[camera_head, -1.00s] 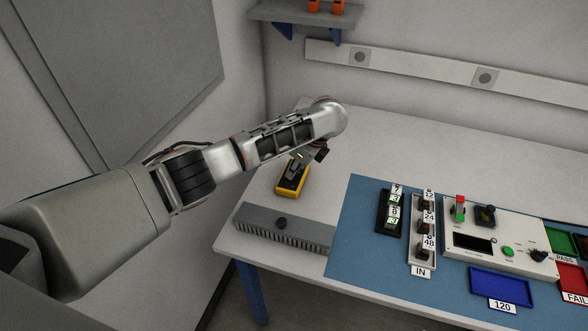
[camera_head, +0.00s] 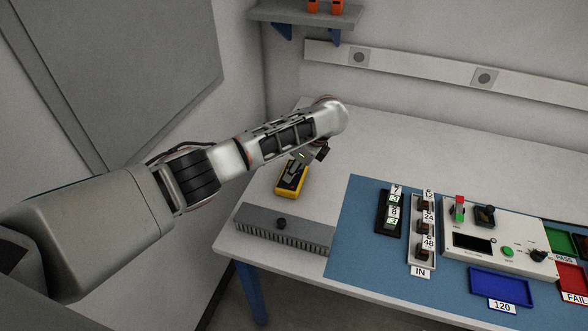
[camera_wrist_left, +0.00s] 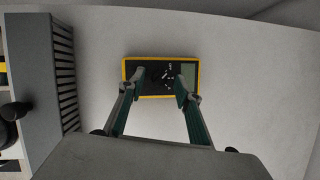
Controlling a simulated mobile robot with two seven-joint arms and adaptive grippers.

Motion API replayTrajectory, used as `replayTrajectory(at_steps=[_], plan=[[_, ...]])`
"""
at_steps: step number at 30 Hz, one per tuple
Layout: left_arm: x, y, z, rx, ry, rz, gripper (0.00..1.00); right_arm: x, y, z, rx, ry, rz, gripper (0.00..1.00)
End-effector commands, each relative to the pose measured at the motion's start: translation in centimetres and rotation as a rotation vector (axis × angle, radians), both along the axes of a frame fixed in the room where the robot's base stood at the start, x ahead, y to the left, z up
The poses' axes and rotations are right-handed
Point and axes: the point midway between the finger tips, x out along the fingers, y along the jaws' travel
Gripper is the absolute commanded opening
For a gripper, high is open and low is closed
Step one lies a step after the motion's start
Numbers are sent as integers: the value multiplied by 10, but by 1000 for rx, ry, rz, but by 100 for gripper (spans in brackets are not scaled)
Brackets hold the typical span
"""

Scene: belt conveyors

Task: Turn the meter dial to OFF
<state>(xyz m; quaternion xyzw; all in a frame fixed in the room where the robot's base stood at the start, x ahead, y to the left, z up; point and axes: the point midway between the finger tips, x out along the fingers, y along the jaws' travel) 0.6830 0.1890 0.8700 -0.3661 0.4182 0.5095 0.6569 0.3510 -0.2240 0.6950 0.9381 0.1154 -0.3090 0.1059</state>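The yellow-edged meter (camera_head: 289,193) lies on the table's left part, behind the grey ribbed block. In the left wrist view the meter (camera_wrist_left: 150,63) lies lengthwise across the picture, its greenish display (camera_wrist_left: 190,75) on the right and its dark round dial (camera_wrist_left: 163,74) with light marks left of that. My left gripper (camera_head: 293,171) is above the meter, pointing down. In the left wrist view its fingers (camera_wrist_left: 160,90) are apart, one on each side of the dial, with nothing seen between them but the meter face. I cannot tell whether they touch it. My right gripper is not in view.
A grey ribbed block (camera_head: 290,232) with a black knob lies at the table's front left edge. A blue mat (camera_head: 350,250) to the right carries number-tagged modules, a white panel (camera_head: 520,258) and a blue tray (camera_head: 500,283). The table behind the mat is clear.

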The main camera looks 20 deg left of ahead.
Motion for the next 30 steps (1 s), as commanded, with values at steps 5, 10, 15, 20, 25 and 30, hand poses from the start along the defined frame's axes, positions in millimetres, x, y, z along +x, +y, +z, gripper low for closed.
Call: replayTrajectory(at_steps=[5, 10, 15, 20, 25, 30], plan=[[-1, -2, 4, -1, 0, 0, 34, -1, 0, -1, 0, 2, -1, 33], [-3, -11, 25, -2, -2, -3, 34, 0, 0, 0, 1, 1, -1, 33], [-8, -25, 58, -3, -1, -3, 34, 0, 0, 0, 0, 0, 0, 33], [-12, -35, 85, -3, 0, -3, 34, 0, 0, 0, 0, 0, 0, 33], [-15, -41, 103, -1, -1, 0, 34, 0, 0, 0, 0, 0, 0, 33], [-16, -44, 110, 0, 0, 0, 34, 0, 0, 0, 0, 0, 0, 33]])
